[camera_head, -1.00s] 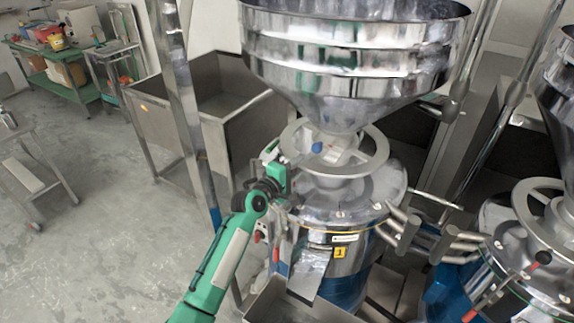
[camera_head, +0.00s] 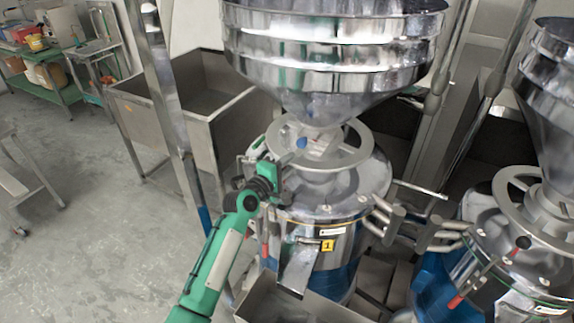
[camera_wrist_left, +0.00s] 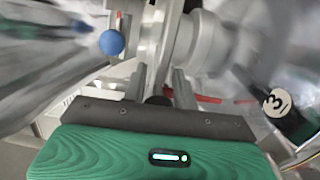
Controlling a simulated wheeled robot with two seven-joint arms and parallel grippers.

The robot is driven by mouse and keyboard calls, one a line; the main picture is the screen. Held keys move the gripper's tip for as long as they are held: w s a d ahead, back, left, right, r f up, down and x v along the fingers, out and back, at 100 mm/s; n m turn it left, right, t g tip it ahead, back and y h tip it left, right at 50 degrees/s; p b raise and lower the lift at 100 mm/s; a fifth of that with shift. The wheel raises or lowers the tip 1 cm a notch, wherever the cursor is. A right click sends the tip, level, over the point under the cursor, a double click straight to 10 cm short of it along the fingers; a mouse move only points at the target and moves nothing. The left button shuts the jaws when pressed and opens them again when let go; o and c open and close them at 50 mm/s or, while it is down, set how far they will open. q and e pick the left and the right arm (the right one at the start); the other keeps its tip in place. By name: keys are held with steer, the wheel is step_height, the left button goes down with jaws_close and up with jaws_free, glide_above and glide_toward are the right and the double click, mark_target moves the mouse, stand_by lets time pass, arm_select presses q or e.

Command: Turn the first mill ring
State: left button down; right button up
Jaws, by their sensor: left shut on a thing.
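The first mill (camera_head: 343,237), with a yellow "1" label, stands in the middle of the head view under its wide steel hopper (camera_head: 335,60). Its grey ring (camera_head: 350,160) lies flat around the hopper's neck. My left gripper (camera_head: 284,168) is at the ring's left front rim. In the left wrist view, the fingers of my left gripper (camera_wrist_left: 160,84) are shut on the ring (camera_wrist_left: 167,45), which runs between them. A blue knob (camera_wrist_left: 112,43) shows close by, and also in the head view (camera_head: 302,143). My right gripper is not in view.
A second mill (camera_head: 520,240) with its own ring stands close on the right. Steel handles (camera_head: 400,222) stick out between the mills. A steel bin (camera_head: 185,110) and a slanted post (camera_head: 160,80) stand at the left.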

arm_select(q)
steer(key=shift+f, duration=0.2)
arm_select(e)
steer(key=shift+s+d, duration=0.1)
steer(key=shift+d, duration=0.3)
arm_select(q)
steer(key=c, duration=1.1)
jaws_free()
steer(key=shift+r, duration=0.1)
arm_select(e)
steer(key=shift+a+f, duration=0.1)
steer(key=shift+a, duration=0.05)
arm_select(q)
steer(key=shift+s+a, duration=0.15)
steer(key=shift+s, duration=0.15)
steer(key=b+v, duration=0.3)
steer(key=v, duration=1)
steer(key=shift+b, duration=0.35)
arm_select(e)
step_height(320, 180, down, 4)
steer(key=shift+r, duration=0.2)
arm_select(q)
steer(key=shift+c, duration=0.4)
